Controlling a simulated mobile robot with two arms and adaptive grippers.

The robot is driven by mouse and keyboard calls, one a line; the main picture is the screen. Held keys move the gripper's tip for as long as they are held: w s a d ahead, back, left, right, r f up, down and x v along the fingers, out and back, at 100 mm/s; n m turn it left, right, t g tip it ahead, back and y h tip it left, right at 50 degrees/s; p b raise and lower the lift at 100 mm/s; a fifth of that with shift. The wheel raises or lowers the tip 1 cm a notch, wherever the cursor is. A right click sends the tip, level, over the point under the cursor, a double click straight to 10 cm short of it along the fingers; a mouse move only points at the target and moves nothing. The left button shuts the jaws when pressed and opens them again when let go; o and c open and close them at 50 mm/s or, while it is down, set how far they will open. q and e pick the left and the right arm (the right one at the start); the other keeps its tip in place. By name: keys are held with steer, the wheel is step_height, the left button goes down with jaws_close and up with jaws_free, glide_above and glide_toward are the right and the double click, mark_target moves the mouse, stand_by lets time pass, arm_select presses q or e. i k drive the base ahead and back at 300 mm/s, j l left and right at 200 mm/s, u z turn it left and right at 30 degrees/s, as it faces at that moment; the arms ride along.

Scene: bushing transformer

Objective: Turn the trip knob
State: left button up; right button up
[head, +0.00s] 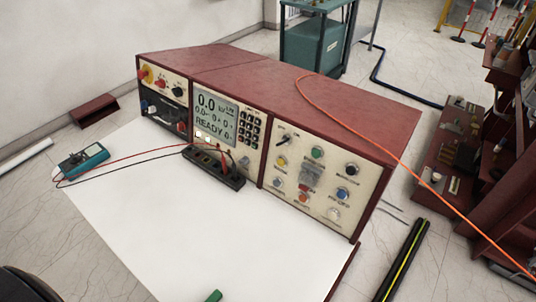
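A dark red test console (230,75) stands on a white tabletop, its cream front facing the camera. Its right-hand control panel (318,178) carries several coloured knobs and buttons, including a black pointer knob (283,139), a green one (317,152), a yellow one (281,160), a blue one (342,194) and a black one (351,169). The labels are too small to read, so I cannot tell which is the trip knob. Neither of my grippers is visible.
The white tabletop (170,215) is mostly clear before the console. A black terminal strip (214,168) sits against the console, wired to a teal meter (83,160). An orange cable (400,175) crosses the console top. A dark pole (403,260) lies right of the table.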

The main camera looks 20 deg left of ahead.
mark_target(162, 83)
steer(key=u, duration=1.35)
steer(key=i+j+z, duration=0.1)
steer(key=z, duration=0.4)
steer(key=j+z, duration=0.25)
steer(key=z, duration=0.2)
steer(key=j+z, duration=0.25)
steer(key=j, duration=0.4)
steer(key=j+z, duration=0.2)
steer(key=j, duration=0.45)
steer(key=j+z, duration=0.25)
steer(key=j, duration=0.35)
steer(key=k+j+z, duration=0.1)
steer(key=j+z, duration=0.15)
steer(key=j, duration=0.4)
